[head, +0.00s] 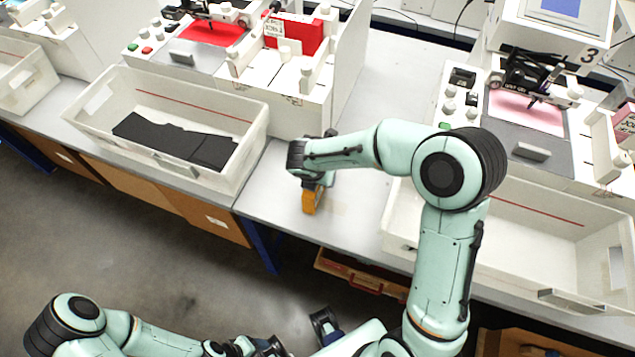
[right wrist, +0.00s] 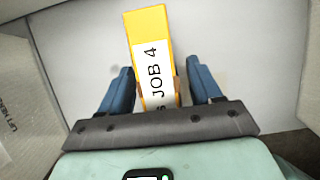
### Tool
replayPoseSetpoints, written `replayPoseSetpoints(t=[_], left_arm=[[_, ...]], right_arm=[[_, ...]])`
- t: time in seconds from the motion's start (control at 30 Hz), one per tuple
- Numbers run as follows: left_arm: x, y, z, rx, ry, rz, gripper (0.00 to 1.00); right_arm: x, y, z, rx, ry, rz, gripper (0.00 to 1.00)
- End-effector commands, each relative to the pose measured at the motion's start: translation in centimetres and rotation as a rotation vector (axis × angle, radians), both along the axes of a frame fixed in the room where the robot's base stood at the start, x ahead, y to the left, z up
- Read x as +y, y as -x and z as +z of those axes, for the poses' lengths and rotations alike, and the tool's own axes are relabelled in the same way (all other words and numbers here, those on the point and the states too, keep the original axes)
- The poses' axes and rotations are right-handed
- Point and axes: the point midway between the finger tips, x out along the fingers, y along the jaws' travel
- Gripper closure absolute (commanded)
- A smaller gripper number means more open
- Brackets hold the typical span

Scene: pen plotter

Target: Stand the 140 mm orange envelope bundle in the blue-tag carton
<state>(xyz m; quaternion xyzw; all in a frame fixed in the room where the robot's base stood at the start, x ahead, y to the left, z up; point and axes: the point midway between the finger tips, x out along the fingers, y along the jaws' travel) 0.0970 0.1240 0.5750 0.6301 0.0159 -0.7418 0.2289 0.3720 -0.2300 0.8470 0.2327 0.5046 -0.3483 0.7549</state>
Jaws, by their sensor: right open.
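An orange envelope bundle (head: 311,202) is on the grey bench between two white bins, partly hidden by my right gripper (head: 315,183). In the right wrist view the bundle (right wrist: 150,45) is yellow-orange with a white label reading "JOB 4". It lies between the two blue fingers of my right gripper (right wrist: 163,88). The jaws are open, with a gap on both sides of the bundle. I see no blue-tag carton.
A white bin (head: 90,112) with black sheets stands left of the bundle, and another white bin (head: 530,205) stands right, partly behind my right arm. Plotters stand behind them. A red-edged case (head: 365,280) is under the bench. Bare bench top lies around the bundle.

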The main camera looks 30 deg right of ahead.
Motion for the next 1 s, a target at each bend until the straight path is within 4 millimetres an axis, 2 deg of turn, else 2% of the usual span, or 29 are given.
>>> replayPoseSetpoints(t=[0.83, 0.87, 1.0], left_arm=[[0.01, 0.09, -0.24, 0.001, 0.000, 0.000, 0.36], [0.01, 0.09, -0.24, 0.001, 0.000, 0.000, 0.36], [0.01, 0.09, -0.24, 0.001, 0.000, 0.000, 0.36]], right_arm=[[0.02, 0.00, -0.44, 0.000, 0.000, 0.000, 0.36], [0.02, 0.00, -0.44, 0.000, 0.000, 0.000, 0.39], [0.01, 0.00, -0.43, 0.000, 0.000, 0.000, 0.85]])
